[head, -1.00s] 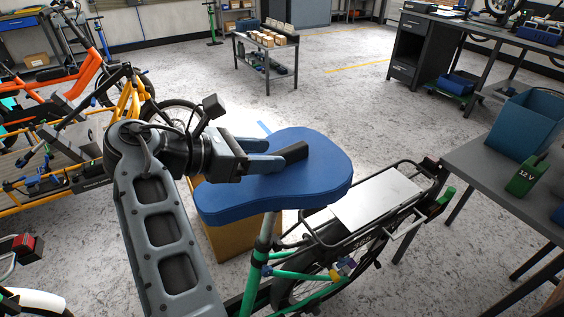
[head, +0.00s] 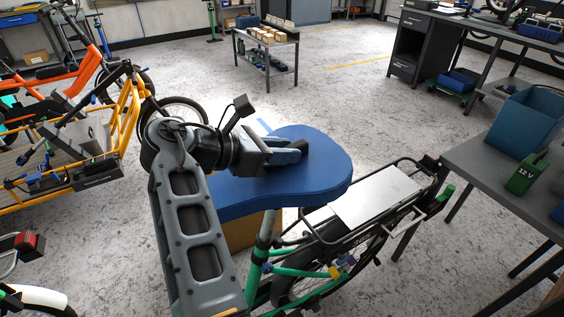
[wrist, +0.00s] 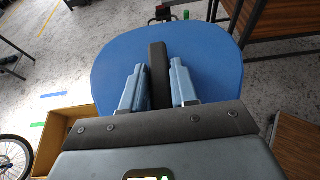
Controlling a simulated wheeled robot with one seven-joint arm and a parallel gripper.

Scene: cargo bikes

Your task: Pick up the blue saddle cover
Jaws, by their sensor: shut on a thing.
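The blue saddle cover (head: 318,179) is a broad padded piece on top of the green bike's seat post, with a dark raised grip on its upper face. It fills the middle of the wrist view (wrist: 215,62), where the dark grip runs between the two fingers. My gripper (head: 299,148) is low over the cover and shut on its dark grip; the fingers also show in the wrist view (wrist: 158,80). The cover still sits over the post, and I cannot tell whether it touches it. My arm hides the cover's left part.
The green bike's rear rack (head: 375,197) extends to the right below the cover. A grey table (head: 483,172) with a blue bin (head: 525,125) and a green 12 V battery (head: 526,175) stands at right. A cardboard box (head: 240,232) is under the cover. Orange and yellow bikes stand at left.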

